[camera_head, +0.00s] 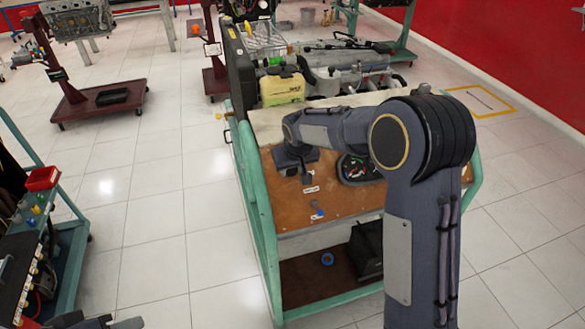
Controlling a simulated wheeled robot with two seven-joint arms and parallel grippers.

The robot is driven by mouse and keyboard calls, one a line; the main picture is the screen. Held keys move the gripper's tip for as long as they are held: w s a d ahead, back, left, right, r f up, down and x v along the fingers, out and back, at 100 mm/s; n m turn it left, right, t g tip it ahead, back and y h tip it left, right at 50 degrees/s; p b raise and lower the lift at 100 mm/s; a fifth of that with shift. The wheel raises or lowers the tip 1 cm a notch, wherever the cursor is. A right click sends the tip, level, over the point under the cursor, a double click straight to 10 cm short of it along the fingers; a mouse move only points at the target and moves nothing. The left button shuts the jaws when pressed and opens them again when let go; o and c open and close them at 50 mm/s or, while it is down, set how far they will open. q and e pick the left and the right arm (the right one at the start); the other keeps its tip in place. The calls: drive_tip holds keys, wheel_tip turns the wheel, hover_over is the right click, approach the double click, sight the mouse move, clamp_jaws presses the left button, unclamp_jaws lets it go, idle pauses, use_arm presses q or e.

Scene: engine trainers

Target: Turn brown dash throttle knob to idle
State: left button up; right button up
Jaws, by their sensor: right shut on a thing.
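The brown dash panel (345,207) is the sloping front of a green-framed engine trainer in the middle of the view. My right arm reaches over it from the right. My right gripper (306,177) is at the upper left of the panel, shut on the throttle knob, which the gripper hides. The knob's angle cannot be seen. A small label (310,189) is just below the gripper. A dark grey piece of my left gripper (100,323) shows at the bottom left edge, mostly cut off and away from the panel.
A gauge cluster (357,168) is right of the gripper, partly behind my arm. A blue-topped key or knob (319,213) is lower on the panel. A yellowish tank (282,86) and engine stand behind. A green cart (70,255) is at left. The tiled floor between is clear.

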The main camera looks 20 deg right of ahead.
drive_tip(key=o, duration=1)
drive_tip(key=b+v, duration=0.1)
drive_tip(key=v, duration=0.7)
drive_tip(key=shift+d, duration=0.1)
drive_tip(key=s+d+r+m+y, duration=0.1)
drive_tip(key=s+d+y, duration=0.15)
drive_tip(key=s, duration=0.95)
drive_tip(key=s+d+r+m+y, duration=0.1)
drive_tip(key=s+d+r, duration=0.15)
drive_tip(key=s, duration=1.05)
drive_tip(key=shift+t, duration=0.6)
drive_tip(key=s+f, duration=0.1)
drive_tip(key=s, duration=0.1)
drive_tip(key=s+a+f, duration=0.1)
drive_tip(key=s, duration=0.2)
drive_tip(key=s+f, duration=0.2)
drive_tip(key=s, duration=0.1)
drive_tip(key=shift+s+a, duration=0.1)
drive_tip(key=shift+a, duration=0.15)
